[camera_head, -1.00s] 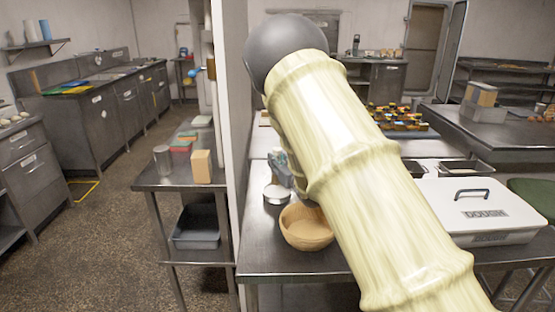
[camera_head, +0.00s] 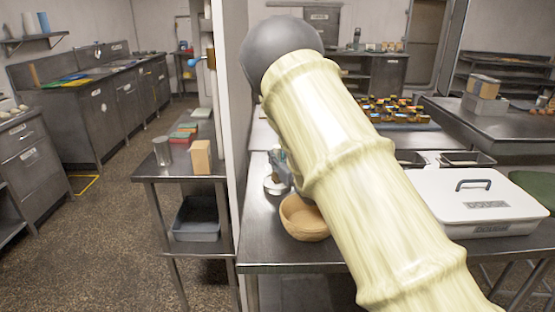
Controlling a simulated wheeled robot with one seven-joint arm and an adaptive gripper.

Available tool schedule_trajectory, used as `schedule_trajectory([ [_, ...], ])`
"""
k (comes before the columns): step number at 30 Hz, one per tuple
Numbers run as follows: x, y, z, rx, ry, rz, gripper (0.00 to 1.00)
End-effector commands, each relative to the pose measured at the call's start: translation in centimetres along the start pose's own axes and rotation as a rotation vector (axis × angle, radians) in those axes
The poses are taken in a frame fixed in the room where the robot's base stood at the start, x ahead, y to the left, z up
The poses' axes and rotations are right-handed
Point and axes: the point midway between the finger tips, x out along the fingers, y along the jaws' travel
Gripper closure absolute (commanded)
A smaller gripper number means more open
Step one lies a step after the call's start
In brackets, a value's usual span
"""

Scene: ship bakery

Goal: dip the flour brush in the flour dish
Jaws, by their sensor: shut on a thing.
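My gripper (camera_head: 281,163) shows only in part, small and grey-blue, beside my large pale arm link. It is shut on the flour brush, which is mostly hidden; a thin part seems to reach down toward the dish. The flour dish (camera_head: 272,188) is a small round metal dish with a pale top, on the steel table (camera_head: 262,240) near its left edge. My gripper is right above and slightly behind the dish. I cannot tell whether the brush touches the flour.
A tan bowl (camera_head: 303,219) stands just in front of the dish, partly behind my arm. A white dough box (camera_head: 476,202) stands at the right. A wall edge (camera_head: 236,120) rises left of the table. A lower side table (camera_head: 172,178) holds a metal cup and a tan block.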

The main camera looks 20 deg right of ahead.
Motion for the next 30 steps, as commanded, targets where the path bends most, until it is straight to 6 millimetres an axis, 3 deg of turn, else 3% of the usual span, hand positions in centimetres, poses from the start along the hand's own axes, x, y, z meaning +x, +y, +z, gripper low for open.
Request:
schedule_trajectory([
  [30,0.01,0.0,0.82,0.001,0.0,0.0,1.0],
])
